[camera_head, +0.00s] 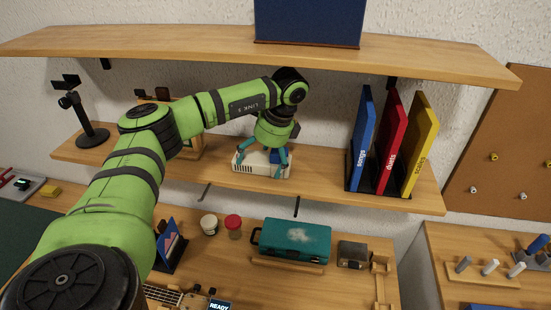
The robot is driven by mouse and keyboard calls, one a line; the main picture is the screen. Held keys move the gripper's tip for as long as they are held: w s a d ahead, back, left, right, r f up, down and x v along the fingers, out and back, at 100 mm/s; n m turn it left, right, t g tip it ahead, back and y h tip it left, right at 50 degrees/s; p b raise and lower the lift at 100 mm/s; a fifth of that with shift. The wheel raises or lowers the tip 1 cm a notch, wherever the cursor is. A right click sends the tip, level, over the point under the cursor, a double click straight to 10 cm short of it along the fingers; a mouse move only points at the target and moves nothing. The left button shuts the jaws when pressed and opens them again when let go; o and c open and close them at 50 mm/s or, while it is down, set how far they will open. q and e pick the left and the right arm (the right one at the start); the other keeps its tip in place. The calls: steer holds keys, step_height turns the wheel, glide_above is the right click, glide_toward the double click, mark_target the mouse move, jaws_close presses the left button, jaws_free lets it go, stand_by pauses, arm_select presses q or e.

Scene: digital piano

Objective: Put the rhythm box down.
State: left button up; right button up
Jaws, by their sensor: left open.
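The rhythm box, which I take to be the small cream box (250,168), rests on the lower wall shelf (320,188). My left arm reaches up from the lower left, and its left gripper (264,160) points down over the box. The gripper's teal fingers are open, one near the left part of the box and one near its right end. Part of the box's top is hidden behind the gripper. I cannot tell whether the fingers touch it. My right gripper is not in view.
Blue (362,140), red (388,143) and yellow (420,143) binders stand to the right on the shelf. A black stand (85,120) is at its left end. An upper shelf (200,40) runs above my arm. A teal case (295,238) and jars sit on the desk below.

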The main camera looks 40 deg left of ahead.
arm_select(q)
steer(key=shift+w+d+r+b, duration=0.3)
steer(key=shift+d+b, duration=0.15)
steer(key=shift+b, duration=0.65)
steer(key=d, duration=0.1)
steer(key=w+d+b, duration=0.2)
steer(key=shift+d+f, duration=0.1)
steer(key=shift+d, duration=0.2)
steer(key=w+d, duration=0.1)
steer(key=w+d+b, duration=0.1)
steer(key=d, duration=0.1)
steer(key=w+d+b, duration=0.1)
steer(key=d, duration=0.1)
steer(key=shift+d+r, duration=0.25)
steer(key=shift+w+d+r, duration=0.1)
steer(key=shift+w+d, duration=0.15)
steer(key=shift+d, duration=0.15)
